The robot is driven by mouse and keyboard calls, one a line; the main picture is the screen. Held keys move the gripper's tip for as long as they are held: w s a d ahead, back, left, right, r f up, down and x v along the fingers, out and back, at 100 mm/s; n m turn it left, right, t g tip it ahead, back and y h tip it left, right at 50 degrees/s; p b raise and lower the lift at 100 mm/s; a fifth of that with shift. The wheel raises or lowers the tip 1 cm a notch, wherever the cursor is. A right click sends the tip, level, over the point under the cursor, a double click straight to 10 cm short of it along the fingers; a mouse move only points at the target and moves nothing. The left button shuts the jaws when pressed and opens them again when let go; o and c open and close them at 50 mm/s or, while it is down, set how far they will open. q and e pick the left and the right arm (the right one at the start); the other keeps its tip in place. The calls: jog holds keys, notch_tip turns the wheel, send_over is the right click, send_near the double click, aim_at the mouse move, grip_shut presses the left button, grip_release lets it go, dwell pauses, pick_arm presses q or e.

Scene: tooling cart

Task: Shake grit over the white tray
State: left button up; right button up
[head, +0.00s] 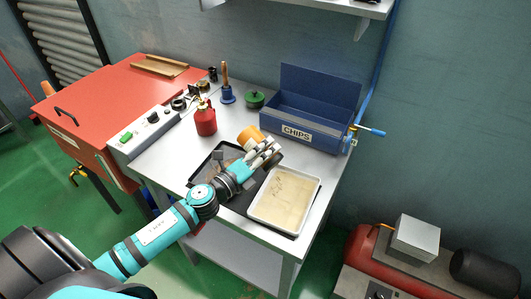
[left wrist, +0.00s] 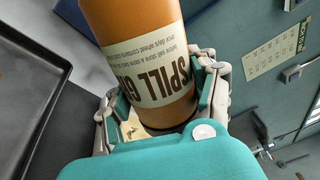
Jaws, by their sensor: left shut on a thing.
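My left gripper (head: 262,154) is shut around an orange container (head: 249,136). The container is tilted, with a dark end showing on the tray side of the fingers. In the left wrist view, the same container (left wrist: 140,25) has a pale label reading "SPILL GR…", partly hidden, and the gripper's fingers (left wrist: 163,100) close on both sides of it. The white tray (head: 264,220) lies on the bench just right of and below the gripper. Its floor looks tan, with small darker marks near the upper left. My right gripper is not in view.
A black tray (head: 204,167) lies left of the white tray, partly behind my arm. A blue CHIPS bin (head: 300,130) stands behind. A red can (head: 205,118), a blue brush (head: 227,94) and a green lidded pot (head: 254,99) stand at the back left.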

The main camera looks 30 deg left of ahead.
aim_at(278, 161)
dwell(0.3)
pick_arm(q)
jog(key=w, duration=0.4)
jog(key=shift+w, duration=0.3)
dwell(0.4)
jog(key=shift+s, duration=0.1)
dwell(0.6)
jog(key=shift+s+d+r+p, duration=0.25)
jog(key=shift+s+d+p, duration=0.15)
jog(key=shift+s, duration=0.2)
jog(key=shift+s+d+r+p, duration=0.2)
jog(key=shift+s+d+p, duration=0.15)
jog(key=shift+s, duration=0.2)
jog(key=shift+s+d+r+p, duration=0.25)
jog(key=shift+s+d, duration=0.25)
jog(key=shift+s, duration=0.2)
jog(key=shift+s+d+r+p, duration=0.15)
jog(key=shift+s+d+p, duration=0.1)
jog(key=shift+s+d, duration=0.4)
jog(key=shift+s+d+r+p, duration=0.25)
jog(key=shift+s+d, duration=0.1)
jog(key=shift+s, duration=0.45)
